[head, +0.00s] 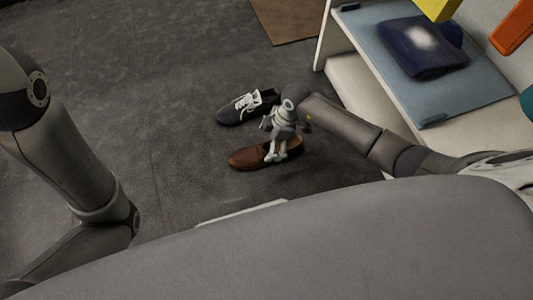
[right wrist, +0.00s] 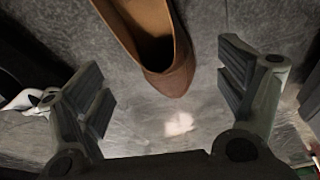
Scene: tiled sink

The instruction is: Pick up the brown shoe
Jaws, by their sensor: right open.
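A brown shoe (head: 250,158) lies on the dark grey floor, its toe pointing left in the head view. My right gripper (head: 277,153) is over the shoe's opening end and covers part of it. In the right wrist view, the brown shoe (right wrist: 168,62) shows at the top, with its rounded end between and beyond the two fingers. The right gripper (right wrist: 163,90) is open and empty, one finger on each side. I cannot tell whether a finger touches the shoe. My left gripper is out of view; only my left arm shows in the head view.
A dark shoe with white laces (head: 246,106) lies just behind the brown shoe. A white shelf unit (head: 365,100) with a blue-grey board (head: 415,85) and a folded dark blue cloth (head: 425,48) stands at right. A brown mat (head: 290,18) lies behind. Floor at left is clear.

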